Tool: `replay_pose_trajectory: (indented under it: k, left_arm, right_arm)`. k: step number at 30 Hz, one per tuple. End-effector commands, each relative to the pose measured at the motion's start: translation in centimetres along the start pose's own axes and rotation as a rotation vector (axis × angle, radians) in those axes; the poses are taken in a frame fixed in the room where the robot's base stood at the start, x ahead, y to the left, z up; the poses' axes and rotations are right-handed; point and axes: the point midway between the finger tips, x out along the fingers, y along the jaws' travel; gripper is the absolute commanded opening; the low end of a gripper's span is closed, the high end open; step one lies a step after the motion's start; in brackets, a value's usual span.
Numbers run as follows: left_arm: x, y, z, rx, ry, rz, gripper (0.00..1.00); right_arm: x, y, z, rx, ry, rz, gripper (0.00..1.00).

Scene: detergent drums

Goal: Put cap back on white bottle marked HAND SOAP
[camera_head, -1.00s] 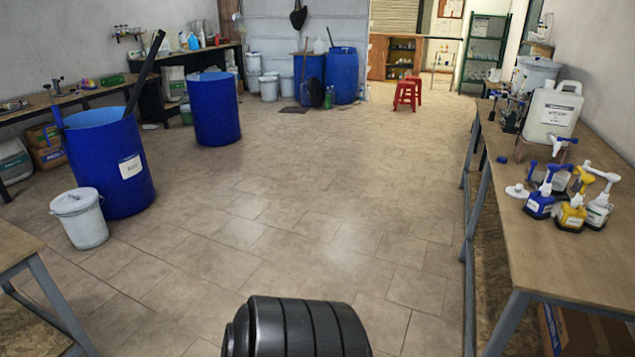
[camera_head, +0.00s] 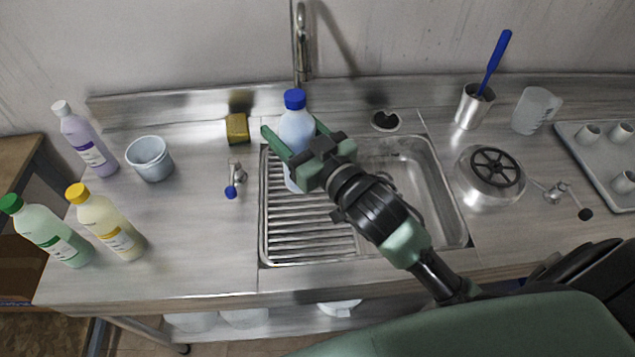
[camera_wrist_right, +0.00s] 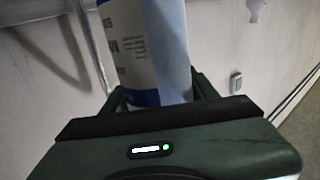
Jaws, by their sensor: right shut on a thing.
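My right gripper (camera_head: 290,147) is shut on a pale blue-white bottle with a blue cap (camera_head: 294,99), above the ribbed drainer of the sink. The bottle (camera_head: 297,128) stands roughly upright between the green fingers. In the right wrist view its side (camera_wrist_right: 150,45) shows a white label with partly visible print and a blue band; I cannot read the name. No bottle legibly marked HAND SOAP and no loose cap can be made out. My left gripper is not in view.
A steel sink (camera_head: 440,205) lies under a tap (camera_head: 301,45). At left stand purple (camera_head: 85,140), yellow-capped (camera_head: 108,228) and green-capped (camera_head: 45,232) bottles and a grey bucket (camera_head: 150,160).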

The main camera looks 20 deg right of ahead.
Motion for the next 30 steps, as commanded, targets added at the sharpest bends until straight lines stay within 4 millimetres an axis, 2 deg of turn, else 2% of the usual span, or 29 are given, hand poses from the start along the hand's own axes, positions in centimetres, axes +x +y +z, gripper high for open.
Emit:
replay_pose_trajectory:
  k: [3,15,17,24,30]
  left_arm:
    - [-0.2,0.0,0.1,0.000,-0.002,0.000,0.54]
    - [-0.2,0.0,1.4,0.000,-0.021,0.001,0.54]
    - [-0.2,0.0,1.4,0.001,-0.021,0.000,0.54]
    - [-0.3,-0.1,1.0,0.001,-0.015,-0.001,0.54]
    - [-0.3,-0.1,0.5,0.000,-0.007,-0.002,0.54]
  right_arm:
    - [0.1,0.6,-0.6,0.005,0.002,0.021,0.00]
    - [0.1,0.8,-0.4,0.005,0.000,0.027,0.00]
    - [0.1,0.8,0.1,0.006,-0.003,0.028,0.00]
    - [0.1,0.7,4.3,0.007,-0.004,0.028,0.00]
    - [0.1,0.7,5.7,0.005,0.000,0.027,0.00]
